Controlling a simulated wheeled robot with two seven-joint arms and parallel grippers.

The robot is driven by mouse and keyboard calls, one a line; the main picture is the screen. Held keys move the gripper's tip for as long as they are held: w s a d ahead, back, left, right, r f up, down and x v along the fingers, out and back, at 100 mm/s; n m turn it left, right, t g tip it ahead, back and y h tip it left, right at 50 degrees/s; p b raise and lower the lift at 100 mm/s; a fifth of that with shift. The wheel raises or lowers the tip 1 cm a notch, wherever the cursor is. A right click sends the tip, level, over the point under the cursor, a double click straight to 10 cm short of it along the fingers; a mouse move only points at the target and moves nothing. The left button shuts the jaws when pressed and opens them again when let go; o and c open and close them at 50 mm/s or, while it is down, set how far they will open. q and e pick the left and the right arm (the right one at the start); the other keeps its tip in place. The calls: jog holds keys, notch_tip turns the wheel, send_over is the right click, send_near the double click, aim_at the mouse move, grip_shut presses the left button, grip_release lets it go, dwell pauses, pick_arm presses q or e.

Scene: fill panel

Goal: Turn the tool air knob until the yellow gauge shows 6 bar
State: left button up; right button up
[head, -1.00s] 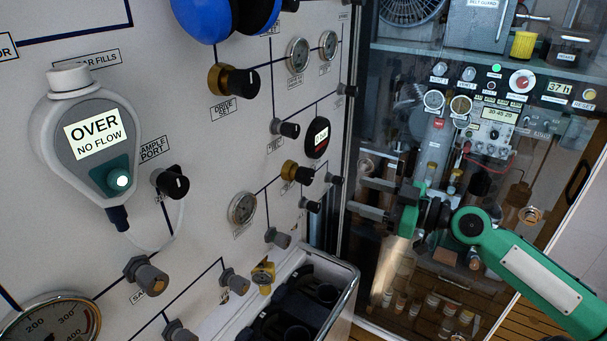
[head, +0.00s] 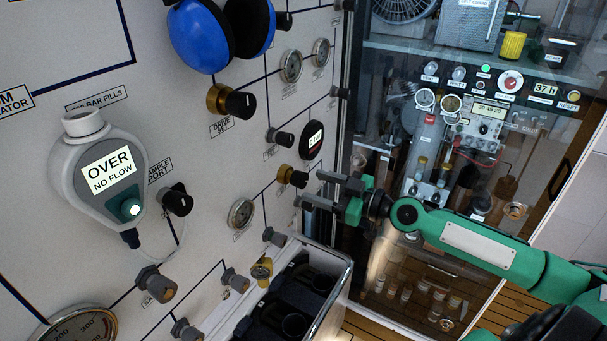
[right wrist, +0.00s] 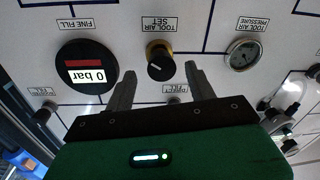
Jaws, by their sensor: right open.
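The tool air knob (head: 291,176), black on a brass collar, is on the white panel. In the right wrist view the tool air knob (right wrist: 160,62) sits under an upside-down "TOOL AIR SET" label. My right gripper (head: 313,190) is open, its fingers pointing at the panel just right of the knob. In the wrist view the knob shows between and beyond the fingertips (right wrist: 160,76), apparently untouched. A round tool air pressure gauge (right wrist: 243,56) is beside it; its reading is too small to tell. My left gripper is out of view.
A black round "FINE FILL" display (right wrist: 86,75) reads 0 bar beside the knob. An open grey bin (head: 346,277) with dark contents juts out below. Other knobs surround the knob on the panel. A glass-fronted cabinet (head: 440,270) stands to the right.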

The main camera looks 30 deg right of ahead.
aim_at(304, 183)
jog(key=shift+r+p+x, duration=0.15)
jog(key=shift+p+x, duration=0.4)
jog(key=shift+x, duration=0.05)
jog(key=shift+r+p+x, duration=0.15)
jog(key=shift+p+x, duration=0.4)
jog(key=shift+x, duration=0.05)
jog(key=shift+w+a+f+p, duration=0.25)
jog(key=shift+w+a+p, duration=0.4)
jog(key=shift+w, duration=0.15)
jog(key=c, duration=1)
jog(key=shift+f+m+b, duration=0.1)
jog(key=shift+m+b, duration=0.75)
jog(key=shift+m, duration=0.35)
jog(key=shift+a+m+b, duration=0.1)
jog(key=shift+m+b, duration=0.3)
jog(key=shift+m, duration=0.9)
